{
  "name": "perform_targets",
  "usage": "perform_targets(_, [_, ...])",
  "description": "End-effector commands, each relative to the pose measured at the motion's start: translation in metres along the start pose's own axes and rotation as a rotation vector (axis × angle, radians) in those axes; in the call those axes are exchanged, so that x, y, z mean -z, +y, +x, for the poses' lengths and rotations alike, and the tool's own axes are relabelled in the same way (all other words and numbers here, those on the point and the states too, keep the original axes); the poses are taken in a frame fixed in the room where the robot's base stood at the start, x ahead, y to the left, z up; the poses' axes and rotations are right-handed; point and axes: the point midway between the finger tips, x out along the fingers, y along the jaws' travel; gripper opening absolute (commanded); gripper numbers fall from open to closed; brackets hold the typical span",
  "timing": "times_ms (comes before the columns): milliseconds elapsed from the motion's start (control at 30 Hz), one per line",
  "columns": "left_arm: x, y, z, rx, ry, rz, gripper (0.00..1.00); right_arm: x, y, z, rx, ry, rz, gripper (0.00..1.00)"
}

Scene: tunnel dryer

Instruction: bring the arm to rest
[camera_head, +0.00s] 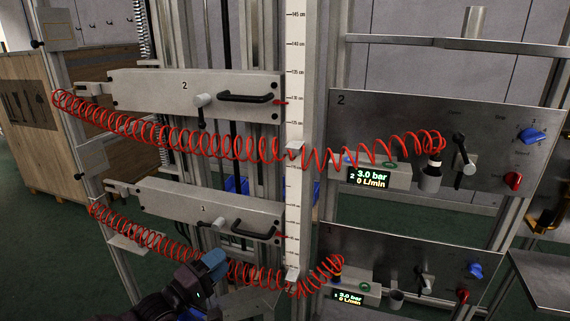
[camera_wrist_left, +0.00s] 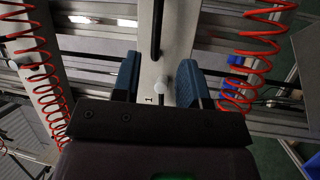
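My left gripper (camera_head: 208,270) is low in the head view, in front of the lower door panel (camera_head: 180,208) marked 1. Its blue fingers also show in the left wrist view (camera_wrist_left: 158,78), parted with a clear gap. A pale round knob (camera_wrist_left: 160,82) shows between them, beyond the fingers; nothing is held. In the head view the lower panel has a knob (camera_head: 218,223) and a black handle (camera_head: 252,232). My right gripper is not in view.
Red coiled hoses (camera_head: 240,148) hang across the frame in front of the panels. Control panels with 3.0 bar displays (camera_head: 372,179) stand at the right. A wooden crate (camera_head: 40,130) stands at the left. Green floor (camera_head: 50,255) is clear at lower left.

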Motion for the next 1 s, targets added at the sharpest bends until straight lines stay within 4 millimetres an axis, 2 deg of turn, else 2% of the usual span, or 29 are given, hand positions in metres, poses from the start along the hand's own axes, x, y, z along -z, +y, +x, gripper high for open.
perform_targets(167, [-0.004,-0.009,0.001,0.070,-0.025,0.310,0.40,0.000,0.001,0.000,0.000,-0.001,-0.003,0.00])
perform_targets(367, [-0.009,-0.004,0.007,0.135,-0.063,0.773,0.40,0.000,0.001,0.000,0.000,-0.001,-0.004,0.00])
perform_targets(567, [-0.027,-0.019,-0.014,0.250,-0.085,1.167,0.40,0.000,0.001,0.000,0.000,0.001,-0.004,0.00])
perform_targets(667, [-0.038,-0.035,-0.039,0.348,-0.102,1.332,0.40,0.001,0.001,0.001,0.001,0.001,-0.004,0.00])
perform_targets(800, [-0.051,-0.059,-0.085,0.508,-0.137,1.479,0.40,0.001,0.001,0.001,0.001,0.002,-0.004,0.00])
perform_targets(1000, [-0.070,-0.089,-0.161,0.733,-0.177,1.503,0.40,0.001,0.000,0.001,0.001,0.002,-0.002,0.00])
